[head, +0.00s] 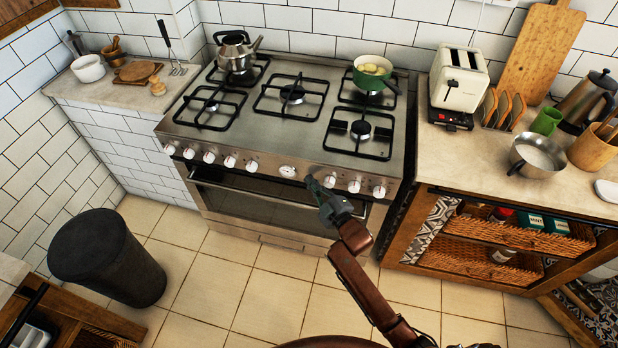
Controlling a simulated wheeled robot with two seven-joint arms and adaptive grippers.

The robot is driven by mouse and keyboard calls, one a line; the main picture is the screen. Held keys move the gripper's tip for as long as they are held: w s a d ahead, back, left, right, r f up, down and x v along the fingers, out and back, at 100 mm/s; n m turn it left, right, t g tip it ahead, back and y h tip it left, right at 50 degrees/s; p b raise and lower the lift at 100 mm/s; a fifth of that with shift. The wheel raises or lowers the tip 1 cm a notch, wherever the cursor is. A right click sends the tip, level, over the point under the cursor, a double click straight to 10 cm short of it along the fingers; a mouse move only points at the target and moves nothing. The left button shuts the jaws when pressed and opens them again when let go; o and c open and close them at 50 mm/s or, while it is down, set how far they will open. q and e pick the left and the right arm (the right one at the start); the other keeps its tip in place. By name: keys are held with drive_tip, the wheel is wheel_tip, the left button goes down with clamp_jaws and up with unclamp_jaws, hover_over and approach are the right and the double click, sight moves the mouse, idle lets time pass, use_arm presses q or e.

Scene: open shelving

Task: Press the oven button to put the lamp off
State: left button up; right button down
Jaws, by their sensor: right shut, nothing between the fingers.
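The steel oven (262,205) stands against the tiled wall with a gas hob on top. Its front panel carries a row of white knobs, several left of a round dial (287,171) and several right of it. My right gripper (311,181) is shut and empty, its tip at the panel just right of the dial, near a white knob (329,181). I cannot tell if the tip touches the panel. The gripper hides part of the panel and the oven door's right side. No lit lamp can be made out. My left gripper is out of view.
A kettle (236,52) and a green pot (371,76) stand on the hob. The right counter (440,150) holds a toaster (460,77) and a metal pan (538,155), above wicker drawers. A dark bin (107,257) stands on the left floor. The tiled floor before the oven is clear.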

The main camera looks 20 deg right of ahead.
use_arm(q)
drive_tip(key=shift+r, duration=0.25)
use_arm(e)
drive_tip(key=shift+s+a, duration=0.1)
drive_tip(key=shift+s, duration=0.2)
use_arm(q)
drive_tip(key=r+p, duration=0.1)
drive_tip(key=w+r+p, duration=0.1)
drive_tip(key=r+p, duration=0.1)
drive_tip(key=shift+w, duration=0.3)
use_arm(e)
drive_tip(key=s+a, duration=0.1)
drive_tip(key=s, duration=0.1)
drive_tip(key=s+a, duration=0.2)
drive_tip(key=s, duration=0.1)
drive_tip(key=shift+a, duration=0.2)
